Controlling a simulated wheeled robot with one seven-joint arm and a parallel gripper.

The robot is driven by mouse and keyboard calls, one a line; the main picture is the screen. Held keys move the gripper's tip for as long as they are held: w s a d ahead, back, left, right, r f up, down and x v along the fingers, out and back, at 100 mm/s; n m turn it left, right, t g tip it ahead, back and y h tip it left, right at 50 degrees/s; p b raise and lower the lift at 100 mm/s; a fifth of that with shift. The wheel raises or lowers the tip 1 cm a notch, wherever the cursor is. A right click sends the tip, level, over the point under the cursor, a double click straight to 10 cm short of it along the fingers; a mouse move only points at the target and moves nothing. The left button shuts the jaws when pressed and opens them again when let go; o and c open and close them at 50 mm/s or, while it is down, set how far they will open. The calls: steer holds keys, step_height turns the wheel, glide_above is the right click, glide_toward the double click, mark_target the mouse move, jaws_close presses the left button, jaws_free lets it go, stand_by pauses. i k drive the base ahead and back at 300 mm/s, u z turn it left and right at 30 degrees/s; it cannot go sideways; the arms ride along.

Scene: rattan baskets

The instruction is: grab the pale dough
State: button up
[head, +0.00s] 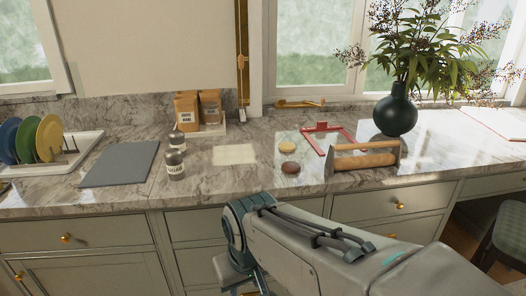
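The pale dough (287,148) is a small round, cream-coloured piece lying on the marble counter. A dark brown round piece (290,167) lies just in front of it, close by. My arm reaches in from the lower right, and its bent joint is in front of the drawers below the counter edge. The fingers of my gripper do not show, so whether they are open or shut is hidden. Nothing covers the pale dough in the head view.
A red-framed board (320,151) and a wooden-handled holder with a rolling pin (365,160) stand right of the dough. A pale square sheet (235,154), shaker jars (175,164) and a grey board (120,164) are left. A dark vase (395,112) stands behind right.

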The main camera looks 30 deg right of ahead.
mark_target(285, 146)
steer(key=z, duration=0.3)
steer(key=i, duration=0.75)
steer(key=z, duration=0.65)
steer(key=i, duration=0.35)
steer(key=z, duration=0.15)
